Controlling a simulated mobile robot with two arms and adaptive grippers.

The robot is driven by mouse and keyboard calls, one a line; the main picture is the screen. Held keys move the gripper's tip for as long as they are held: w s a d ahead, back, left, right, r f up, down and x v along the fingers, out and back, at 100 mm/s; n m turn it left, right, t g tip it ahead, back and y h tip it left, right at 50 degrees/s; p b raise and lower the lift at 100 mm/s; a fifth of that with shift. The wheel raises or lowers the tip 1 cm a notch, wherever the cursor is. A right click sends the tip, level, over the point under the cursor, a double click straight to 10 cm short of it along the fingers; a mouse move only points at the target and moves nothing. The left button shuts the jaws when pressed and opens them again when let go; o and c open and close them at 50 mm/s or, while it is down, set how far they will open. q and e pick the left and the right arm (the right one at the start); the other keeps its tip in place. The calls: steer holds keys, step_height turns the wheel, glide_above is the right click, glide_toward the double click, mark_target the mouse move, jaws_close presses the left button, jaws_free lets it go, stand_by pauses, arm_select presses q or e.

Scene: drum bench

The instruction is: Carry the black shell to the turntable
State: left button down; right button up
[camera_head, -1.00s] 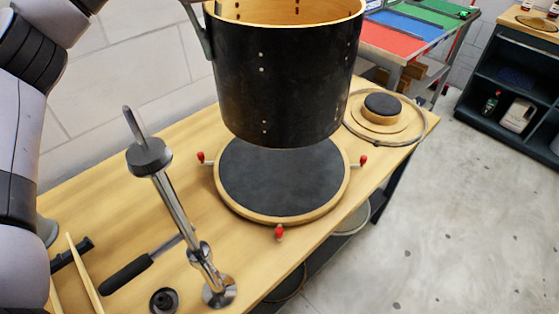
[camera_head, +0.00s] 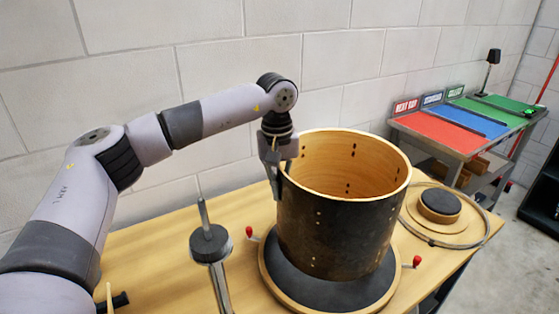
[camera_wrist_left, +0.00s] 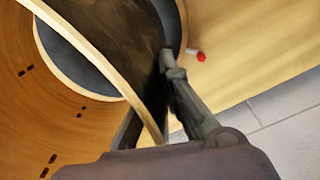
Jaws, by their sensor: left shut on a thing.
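The black shell (camera_head: 335,225) is an open drum cylinder with a dark outside and pale wood inside. It is upright in the head view, over the turntable (camera_head: 278,272), a round dark pad with a wooden rim and red-tipped pegs. I cannot tell whether the shell's lower edge touches the pad. My left gripper (camera_head: 274,172) is shut on the left side of the shell's upper rim. In the left wrist view the fingers (camera_wrist_left: 155,112) straddle the shell wall (camera_wrist_left: 95,60), and the pad (camera_wrist_left: 72,58) shows through the shell. My right gripper is not in view.
A metal stand tool (camera_head: 208,245) rises from the bench (camera_head: 150,240) left of the turntable. A hoop (camera_head: 483,236) surrounds a small round block with a dark top (camera_head: 440,202) at right. A rack with red, blue and green panels (camera_head: 440,130) stands behind. A block wall backs the bench.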

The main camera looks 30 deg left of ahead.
mark_target(278, 172)
arm_select(q)
steer(key=shift+f+p, duration=0.55)
steer(key=shift+f, duration=2.55)
steer(key=c, duration=2.2)
jaws_free()
steer(key=shift+f, duration=0.15)
steer(key=o, duration=0.4)
steer(key=shift+r, duration=0.45)
step_height(278, 172, up, 10)
steer(key=b, duration=0.2)
steer(key=shift+s+a+r+b, duration=0.1)
steer(key=shift+s+r+b, duration=0.1)
steer(key=shift+b, duration=0.2)
steer(key=shift+r, duration=0.45)
